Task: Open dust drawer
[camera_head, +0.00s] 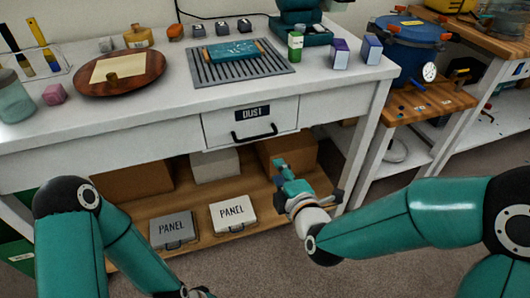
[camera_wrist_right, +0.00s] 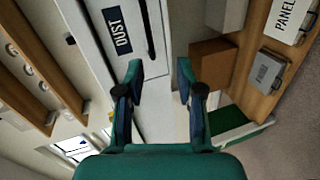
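The dust drawer (camera_head: 220,130) is in the white bench's front and looks closed, its face flush. It has a dark "DUST" label (camera_head: 253,113) and a black bar handle (camera_head: 254,136). My right gripper (camera_head: 284,172) is below and slightly right of the handle, apart from it. In the right wrist view my right gripper (camera_wrist_right: 157,72) is open, with nothing between its two fingers. The label (camera_wrist_right: 117,30) and handle (camera_wrist_right: 149,30) show beyond the fingertips, toward the top. My left arm comes in at lower left; its gripper fingers are out of frame.
Two panel cases (camera_head: 174,230) (camera_head: 233,213) and several cardboard boxes (camera_head: 288,150) sit on the wooden shelf under the bench. On the bench top are a slotted grey tray (camera_head: 210,77) and a round wooden board (camera_head: 146,82). Floor before the bench is clear.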

